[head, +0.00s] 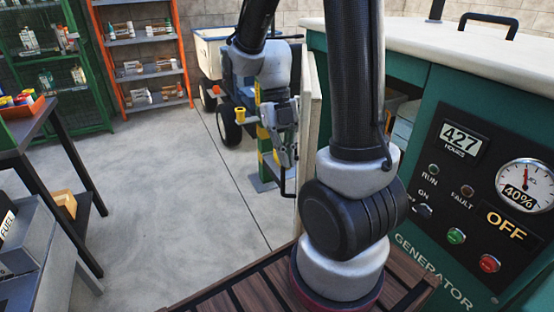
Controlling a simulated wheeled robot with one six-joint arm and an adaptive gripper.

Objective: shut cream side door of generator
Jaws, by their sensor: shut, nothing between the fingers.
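The green generator (430,85) stands at the right, with a cream top and a control panel on its front. Its cream side door (308,130) shows nearly edge-on at the generator's left side and stands open, swung out from the body. A dark bar handle (284,193) shows on the door's left face. My gripper (286,158) is on the left side of the door, fingers down, close above the handle. It is shut and empty. Whether it touches the door I cannot tell. My arm hides part of the door and the opening behind it.
A cart with black wheels (230,125) and a yellow-green post (265,155) stand behind my gripper. An orange shelf (187,75) and a green cabinet (98,85) are at the back left. A dark table (38,128) is at the left. The concrete floor (165,190) between is clear.

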